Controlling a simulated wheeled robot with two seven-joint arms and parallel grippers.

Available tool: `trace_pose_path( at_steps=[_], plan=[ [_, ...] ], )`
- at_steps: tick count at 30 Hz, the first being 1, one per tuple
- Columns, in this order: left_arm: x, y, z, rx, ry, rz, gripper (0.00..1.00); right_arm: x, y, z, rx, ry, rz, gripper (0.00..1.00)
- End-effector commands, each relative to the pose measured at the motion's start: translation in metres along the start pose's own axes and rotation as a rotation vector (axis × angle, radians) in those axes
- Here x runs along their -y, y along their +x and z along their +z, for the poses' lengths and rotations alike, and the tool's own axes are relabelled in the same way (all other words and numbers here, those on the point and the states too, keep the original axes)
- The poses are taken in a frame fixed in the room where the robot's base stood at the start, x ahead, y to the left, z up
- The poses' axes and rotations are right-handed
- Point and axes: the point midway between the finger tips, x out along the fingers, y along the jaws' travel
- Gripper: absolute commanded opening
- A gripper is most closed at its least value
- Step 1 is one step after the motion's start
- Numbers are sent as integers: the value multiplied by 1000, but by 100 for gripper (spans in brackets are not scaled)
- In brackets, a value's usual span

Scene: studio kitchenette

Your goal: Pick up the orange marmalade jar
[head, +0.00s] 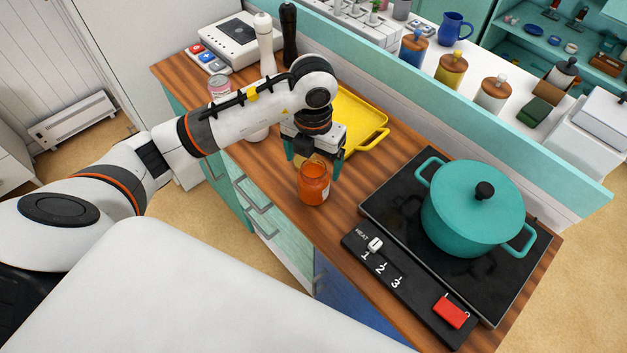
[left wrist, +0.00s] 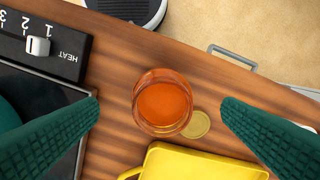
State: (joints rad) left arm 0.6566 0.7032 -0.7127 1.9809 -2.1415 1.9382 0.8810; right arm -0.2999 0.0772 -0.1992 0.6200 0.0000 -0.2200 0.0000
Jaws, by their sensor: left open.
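The orange marmalade jar (head: 313,184) is an open-looking glass jar with orange contents, standing upright on the wooden counter left of the hob. In the left wrist view the jar (left wrist: 163,103) is seen from above, between the two green fingers and touching neither. My left gripper (head: 314,168) is open above and just behind the jar; its fingers also frame the left wrist view (left wrist: 160,108). A round gold-coloured disc (left wrist: 197,125), perhaps a lid, lies beside the jar; it is partly visible behind the jar in the head view. My right gripper is not in view.
A yellow tray (head: 362,117) lies behind the jar. The black hob (head: 385,200) with a teal lidded pot (head: 470,215) and a heat slider panel (head: 400,290) is to the right. The counter's front edge is close to the jar. A pink-labelled can (head: 219,88) stands at the left.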

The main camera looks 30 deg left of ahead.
Motion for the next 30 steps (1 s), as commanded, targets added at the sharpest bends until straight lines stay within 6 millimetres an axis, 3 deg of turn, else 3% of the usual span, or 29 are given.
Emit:
trace_pose_path(
  at_steps=[8,15,24,30],
  plan=[
    [1,23,-3,4,1,1,88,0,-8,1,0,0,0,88],
    [2,57,-7,2,2,2,88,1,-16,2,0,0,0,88],
    [2,63,-8,0,3,2,88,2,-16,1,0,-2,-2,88],
    [2,63,-8,-1,3,2,56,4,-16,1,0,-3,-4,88]
  ],
)
